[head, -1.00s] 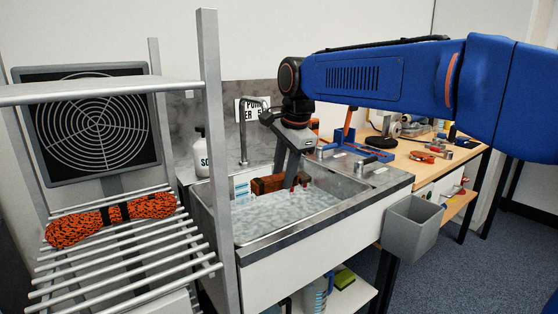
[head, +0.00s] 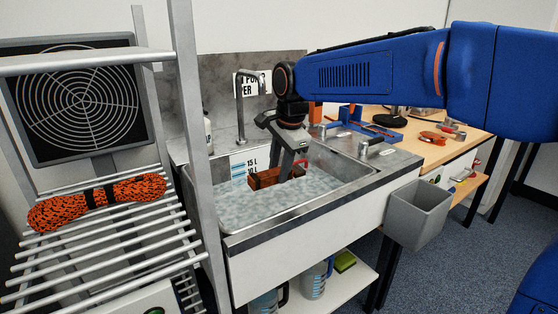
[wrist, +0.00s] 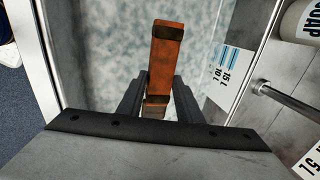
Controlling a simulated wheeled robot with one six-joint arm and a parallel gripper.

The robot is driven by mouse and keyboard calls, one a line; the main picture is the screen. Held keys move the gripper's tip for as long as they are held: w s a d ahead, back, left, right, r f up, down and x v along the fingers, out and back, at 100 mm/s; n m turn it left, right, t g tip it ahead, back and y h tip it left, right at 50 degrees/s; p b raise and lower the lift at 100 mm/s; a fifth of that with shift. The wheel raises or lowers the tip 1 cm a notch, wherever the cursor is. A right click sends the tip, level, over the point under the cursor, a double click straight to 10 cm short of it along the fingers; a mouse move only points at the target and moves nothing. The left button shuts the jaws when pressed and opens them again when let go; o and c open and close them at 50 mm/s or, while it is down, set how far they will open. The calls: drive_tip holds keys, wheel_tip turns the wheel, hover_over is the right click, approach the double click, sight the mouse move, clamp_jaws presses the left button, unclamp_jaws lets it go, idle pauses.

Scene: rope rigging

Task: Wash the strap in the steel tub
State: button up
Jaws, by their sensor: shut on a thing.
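The strap (head: 262,180) is a folded orange-brown band with darker ends. It is in the steel tub (head: 340,166), at the surface of the grey-white, foamy-looking water (head: 262,208). My gripper (head: 291,174) reaches down into the tub from above and is shut on the strap. In the wrist view the strap (wrist: 166,48) sticks out between the two dark fingers of my gripper (wrist: 160,92), with the mottled water behind it. Whether the strap's underside is below the water I cannot tell.
A wire rack (head: 110,232) with an orange-black rope coil (head: 98,200) stands at the left, its post close to the tub. A tap (head: 240,105) rises behind the tub. A grey bin (head: 418,212) hangs at the front right. A wooden bench (head: 435,150) holds tools.

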drive_tip(key=shift+f, duration=6.15)
drive_tip(key=shift+a, duration=0.15)
drive_tip(key=shift+a, duration=2.35)
drive_tip(key=shift+d, duration=0.15)
drive_tip(key=shift+d, duration=4.9)
drive_tip(key=shift+a, duration=5.05)
clamp_jaws()
